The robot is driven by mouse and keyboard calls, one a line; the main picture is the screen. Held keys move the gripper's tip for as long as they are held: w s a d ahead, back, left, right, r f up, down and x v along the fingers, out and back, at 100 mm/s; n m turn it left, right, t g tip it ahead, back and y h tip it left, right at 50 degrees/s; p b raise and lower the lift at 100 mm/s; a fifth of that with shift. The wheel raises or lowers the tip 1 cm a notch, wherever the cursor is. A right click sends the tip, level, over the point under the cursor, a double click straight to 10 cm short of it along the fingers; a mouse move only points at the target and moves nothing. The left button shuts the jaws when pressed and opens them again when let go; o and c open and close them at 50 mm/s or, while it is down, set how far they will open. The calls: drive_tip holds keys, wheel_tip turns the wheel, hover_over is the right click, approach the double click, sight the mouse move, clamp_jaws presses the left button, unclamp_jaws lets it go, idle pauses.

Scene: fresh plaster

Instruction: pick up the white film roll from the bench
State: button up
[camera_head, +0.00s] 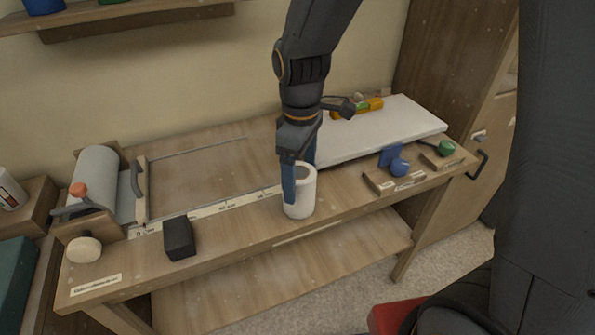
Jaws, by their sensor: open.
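The white film roll (305,199) stands upright on the wooden bench (225,235), near its front edge and right of the middle. My gripper (301,184) points down at the roll from above. Its blue fingers are open, one in front of the roll's left side and the other behind its upper part. The fingers reach down alongside the roll. I cannot tell whether either finger touches it. The arm hides part of the bench behind the roll.
A black block (178,238) lies left of the roll. A large grey roll (95,180) sits in a holder at the bench's left end. A white board (385,128) lies at the back right.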

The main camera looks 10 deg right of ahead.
drive_tip(key=shift+w+a+f, duration=0.1)
drive_tip(key=shift+a, duration=0.05)
drive_tip(key=shift+f, duration=0.4)
drive_tip(key=shift+f+p, duration=1)
drive_tip(key=shift+f, duration=2.35)
drive_tip(key=shift+c, duration=0.3)
drive_tip(key=c, duration=1.3)
drive_tip(key=shift+r, duration=0.1)
